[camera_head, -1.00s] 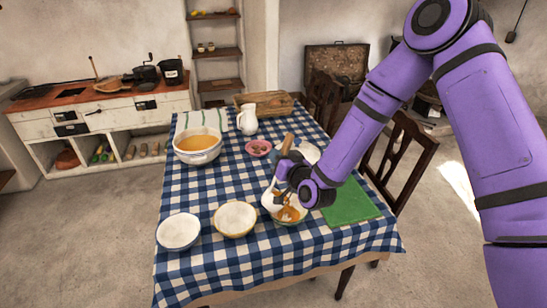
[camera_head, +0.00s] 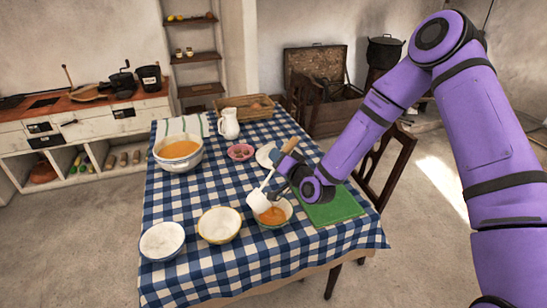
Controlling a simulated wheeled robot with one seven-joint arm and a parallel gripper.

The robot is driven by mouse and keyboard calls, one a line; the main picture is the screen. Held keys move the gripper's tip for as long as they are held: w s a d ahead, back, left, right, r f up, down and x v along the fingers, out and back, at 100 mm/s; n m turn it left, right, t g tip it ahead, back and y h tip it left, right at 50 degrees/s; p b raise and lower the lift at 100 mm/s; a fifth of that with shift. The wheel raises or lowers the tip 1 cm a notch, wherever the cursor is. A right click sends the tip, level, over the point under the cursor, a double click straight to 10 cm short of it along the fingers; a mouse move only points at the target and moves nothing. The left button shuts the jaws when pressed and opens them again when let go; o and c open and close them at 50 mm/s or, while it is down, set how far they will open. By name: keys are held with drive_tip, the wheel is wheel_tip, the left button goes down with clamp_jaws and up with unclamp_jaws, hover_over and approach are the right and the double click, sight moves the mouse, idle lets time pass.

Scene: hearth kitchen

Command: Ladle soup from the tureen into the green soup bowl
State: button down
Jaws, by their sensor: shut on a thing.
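The ladle has a white cup (camera_head: 259,201) and a wooden handle end (camera_head: 289,146). My gripper (camera_head: 280,187) is shut on the ladle; its fingers are small and partly hidden by the wrist. The ladle cup is tilted over the left side of the green soup bowl (camera_head: 288,221). Orange soup lies in this bowl; whether the cup touches the rim I cannot tell. The white tureen (camera_head: 181,164), full of orange soup, stands at the back left of the table.
A yellow-rimmed bowl (camera_head: 219,225) and a blue-rimmed bowl (camera_head: 162,241) stand empty to the left. A green board (camera_head: 335,206) lies right of the soup bowl. A pink dish (camera_head: 240,152), a white plate (camera_head: 265,156) and a white jug (camera_head: 229,124) stand farther back.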

drive_tip(key=w+d+f+m, duration=0.3)
drive_tip(key=d+f+m, duration=0.2)
drive_tip(key=d+m, duration=0.1)
drive_tip(key=shift+w+f, duration=0.3)
drive_tip(key=shift+w, duration=0.05)
idle(0.6)
idle(0.6)
drive_tip(key=shift+r, duration=0.1)
idle(0.8)
